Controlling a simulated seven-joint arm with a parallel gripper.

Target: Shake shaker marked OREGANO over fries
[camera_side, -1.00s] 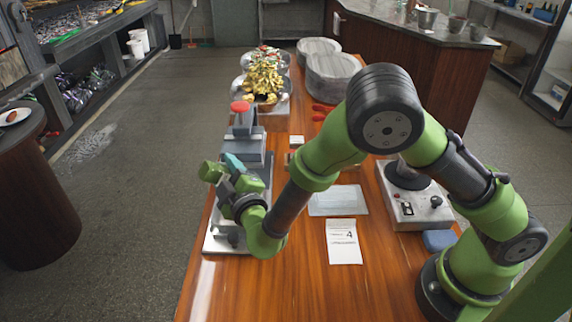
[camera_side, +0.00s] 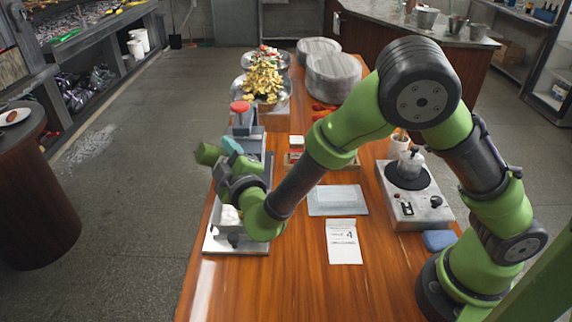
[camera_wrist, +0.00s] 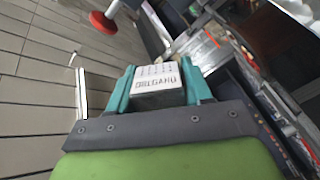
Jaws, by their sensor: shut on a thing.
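In the side view my gripper (camera_side: 230,148) is raised over the left edge of the counter, and the shaker cannot be made out there. A yellow heap that looks like fries (camera_side: 264,80) is piled on a metal stand at the far end of the counter, well beyond my gripper. My wrist hides part of a metal tray-like unit (camera_side: 212,242) below it.
A red-topped grey device (camera_side: 241,118) stands just beyond my gripper. A burner unit (camera_side: 420,213) with a jar, a paper slip (camera_side: 343,242) and a pale flat tray (camera_side: 337,203) lie to the right. Stacked grey round lids (camera_side: 333,75) stand beside the heap.

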